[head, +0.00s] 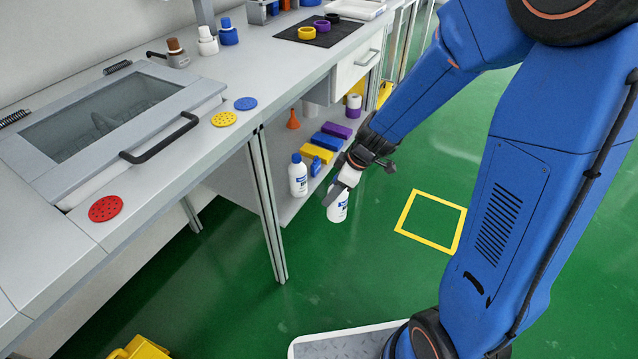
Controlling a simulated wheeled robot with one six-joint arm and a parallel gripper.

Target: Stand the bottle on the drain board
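My gripper (340,190) points down in front of the low shelf under the bench. It is shut on a white bottle (338,213), whose upper part is partly hidden by the fingers. The bottle appears off the shelf, over the green floor. A second white bottle with a blue cap (298,176) stands upright on the shelf, left of my gripper. I cannot tell for certain which surface is the drain board; a white tray (357,9) lies at the far end of the bench top.
The shelf holds yellow (316,154), blue and purple blocks and an orange funnel (293,120). On the bench are a lidded basin with a black handle (160,140), red (105,208), yellow and blue discs, and a black mat (320,32) with rings. A yellow-outlined floor square (402,216) is empty.

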